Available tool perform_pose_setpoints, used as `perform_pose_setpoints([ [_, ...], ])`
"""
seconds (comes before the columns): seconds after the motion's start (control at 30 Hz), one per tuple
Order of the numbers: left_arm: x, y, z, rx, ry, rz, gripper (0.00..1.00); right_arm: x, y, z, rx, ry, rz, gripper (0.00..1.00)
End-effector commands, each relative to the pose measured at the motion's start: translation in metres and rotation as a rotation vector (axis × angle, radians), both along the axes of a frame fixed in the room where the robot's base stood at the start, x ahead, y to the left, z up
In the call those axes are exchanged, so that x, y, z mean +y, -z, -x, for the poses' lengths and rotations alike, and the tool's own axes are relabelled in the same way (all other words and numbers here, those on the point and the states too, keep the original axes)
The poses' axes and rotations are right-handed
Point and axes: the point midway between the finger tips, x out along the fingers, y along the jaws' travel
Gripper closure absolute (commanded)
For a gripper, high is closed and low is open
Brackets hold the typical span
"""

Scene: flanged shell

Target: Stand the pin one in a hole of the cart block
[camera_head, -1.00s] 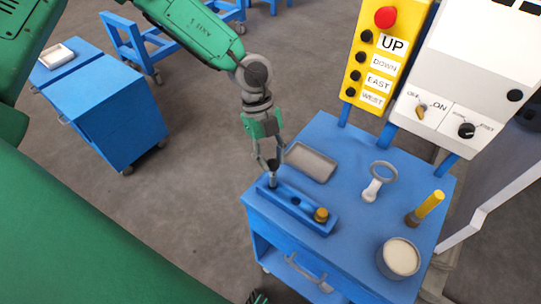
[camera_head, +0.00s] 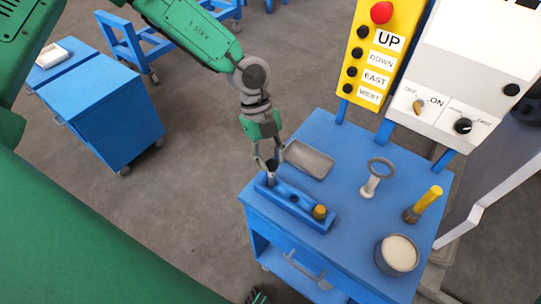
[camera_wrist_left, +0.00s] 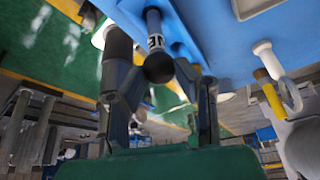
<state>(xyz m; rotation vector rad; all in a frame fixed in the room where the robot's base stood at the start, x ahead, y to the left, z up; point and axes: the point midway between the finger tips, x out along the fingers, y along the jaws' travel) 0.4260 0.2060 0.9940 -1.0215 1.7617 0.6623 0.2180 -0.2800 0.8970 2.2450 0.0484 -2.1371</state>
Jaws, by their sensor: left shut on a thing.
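My left gripper (camera_head: 268,164) points down over the left end of the blue cart block (camera_head: 293,204) and is shut on a grey pin (camera_head: 270,181). The pin stands upright at that end of the block; I cannot tell how deep it sits in a hole. In the left wrist view the pin (camera_wrist_left: 154,25) has a dark round end and a white label that I cannot read surely. It lies between the two fingers of the left gripper (camera_wrist_left: 160,74). A brass-topped pin (camera_head: 319,212) stands at the block's right end. A dark hole shows between them. My right gripper is not seen.
The block is on a blue cart top (camera_head: 340,215). A grey tray (camera_head: 309,159) lies behind it. A ring-headed grey part (camera_head: 370,188), a yellow-handled tool (camera_head: 427,203) and a round pot (camera_head: 397,254) stand to the right. A yellow button panel (camera_head: 372,55) rises behind.

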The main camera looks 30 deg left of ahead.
Motion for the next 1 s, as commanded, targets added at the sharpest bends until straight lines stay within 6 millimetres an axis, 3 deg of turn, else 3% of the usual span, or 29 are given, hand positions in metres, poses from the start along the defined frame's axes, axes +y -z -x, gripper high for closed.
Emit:
perform_pose_setpoints([
  [0.87, 0.0, 0.022, 0.0, 0.0, 0.001, 0.0, 1.0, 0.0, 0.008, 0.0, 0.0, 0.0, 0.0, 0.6],
  [0.9, 0.0, 0.022, 0.0, 0.0, 0.001, 0.0, 0.64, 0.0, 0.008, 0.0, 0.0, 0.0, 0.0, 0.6],
  [0.93, 0.0, 0.021, 0.0, 0.0, 0.001, 0.0, 0.54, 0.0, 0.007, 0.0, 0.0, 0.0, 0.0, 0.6],
  [1.0, 0.0, 0.021, 0.0, 0.0, 0.001, 0.0, 0.5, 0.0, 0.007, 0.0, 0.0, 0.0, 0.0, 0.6],
])
